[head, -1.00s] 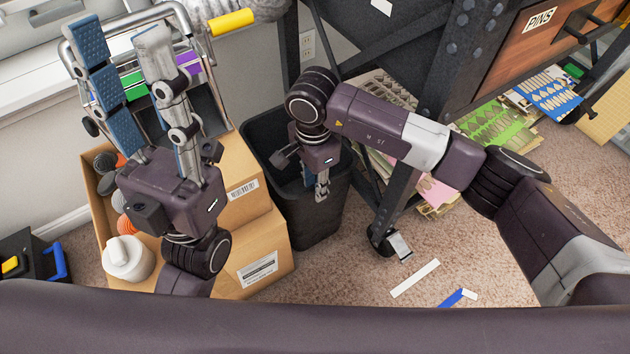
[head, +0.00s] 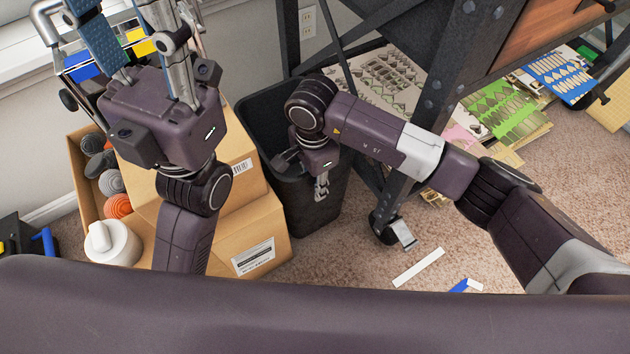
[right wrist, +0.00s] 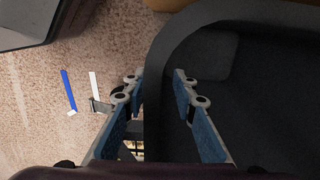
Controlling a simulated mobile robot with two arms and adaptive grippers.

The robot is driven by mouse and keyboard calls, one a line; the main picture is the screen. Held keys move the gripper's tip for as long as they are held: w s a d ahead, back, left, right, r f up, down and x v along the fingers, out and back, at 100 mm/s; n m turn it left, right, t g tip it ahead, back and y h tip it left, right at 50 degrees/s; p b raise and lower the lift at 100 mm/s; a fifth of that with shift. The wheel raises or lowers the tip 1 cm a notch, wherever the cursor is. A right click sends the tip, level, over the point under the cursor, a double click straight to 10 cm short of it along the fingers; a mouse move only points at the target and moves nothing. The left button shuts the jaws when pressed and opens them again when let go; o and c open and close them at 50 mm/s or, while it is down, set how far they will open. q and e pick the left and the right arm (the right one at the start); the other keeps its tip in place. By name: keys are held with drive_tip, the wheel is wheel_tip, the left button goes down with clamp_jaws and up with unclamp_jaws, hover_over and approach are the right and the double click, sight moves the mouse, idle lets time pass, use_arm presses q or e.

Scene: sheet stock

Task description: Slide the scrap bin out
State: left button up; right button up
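The scrap bin (head: 318,208) is a black, open-topped bin between the cardboard boxes and the dark metal bench leg. My right gripper (head: 321,185) points down at its near right rim. In the right wrist view the blue-padded fingers (right wrist: 160,85) straddle the dark bin rim (right wrist: 155,60), one inside and one outside. Small gaps seem to show beside the rim, so the gripper looks open. The bin's inside is dark and partly hidden by my right arm. My left gripper (head: 135,30) points away above the boxes, fingers spread and empty, tips near or past the frame top.
Cardboard boxes (head: 262,228) stand close left of the bin. The bench leg (head: 420,130) with its caster (head: 388,230) stands close right. A white strip (head: 418,267) and a blue scrap (head: 459,285) lie on the carpet. Coloured sheets (head: 500,112) lie under the bench.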

clamp_jaws()
drive_tip(key=shift+s+d, duration=0.15)
idle(0.4)
